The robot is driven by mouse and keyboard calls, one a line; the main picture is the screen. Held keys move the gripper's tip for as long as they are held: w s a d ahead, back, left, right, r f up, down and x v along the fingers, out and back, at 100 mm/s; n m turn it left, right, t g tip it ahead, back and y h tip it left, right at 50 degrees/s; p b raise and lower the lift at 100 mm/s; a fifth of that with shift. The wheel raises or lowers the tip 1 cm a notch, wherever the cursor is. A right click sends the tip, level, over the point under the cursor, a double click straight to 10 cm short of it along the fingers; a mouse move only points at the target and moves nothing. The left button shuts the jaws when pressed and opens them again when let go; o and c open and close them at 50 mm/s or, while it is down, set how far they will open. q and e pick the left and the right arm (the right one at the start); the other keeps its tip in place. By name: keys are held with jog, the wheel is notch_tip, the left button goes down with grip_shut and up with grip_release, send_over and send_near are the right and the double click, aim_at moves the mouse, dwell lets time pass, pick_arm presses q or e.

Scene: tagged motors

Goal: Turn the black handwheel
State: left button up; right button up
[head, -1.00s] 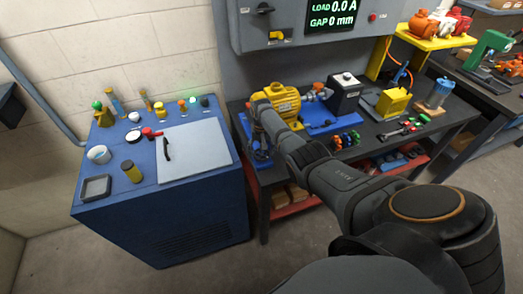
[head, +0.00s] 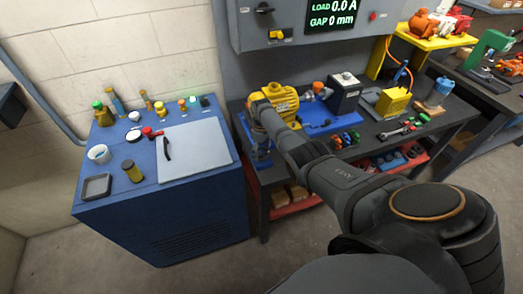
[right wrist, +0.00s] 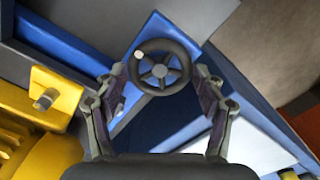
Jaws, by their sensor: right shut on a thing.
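The black handwheel (right wrist: 160,70) shows in the right wrist view, with spokes, a round hub and a pale knob at the upper left of its rim. My right gripper (right wrist: 158,76) is shut on the handwheel, one finger at each side of the rim. In the head view my right arm reaches to the left end of the bench and its wrist hides the handwheel. A yellow motor (head: 282,99) on a blue base (head: 318,127) stands beside it. My left gripper is not in view.
A panel display (head: 331,13) reads load 0.0 A and gap 0 mm. A blue cabinet (head: 190,215) with small items on top stands left of the dark bench (head: 400,160). Tools and a yellow block (head: 392,101) lie to the right. Floor in front is free.

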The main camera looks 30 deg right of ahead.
aim_at(261, 153)
jog(key=shift+n, duration=0.9)
jog(key=o, duration=1.2)
jog(key=shift+c, duration=0.2)
notch_tip(261, 153, up, 12)
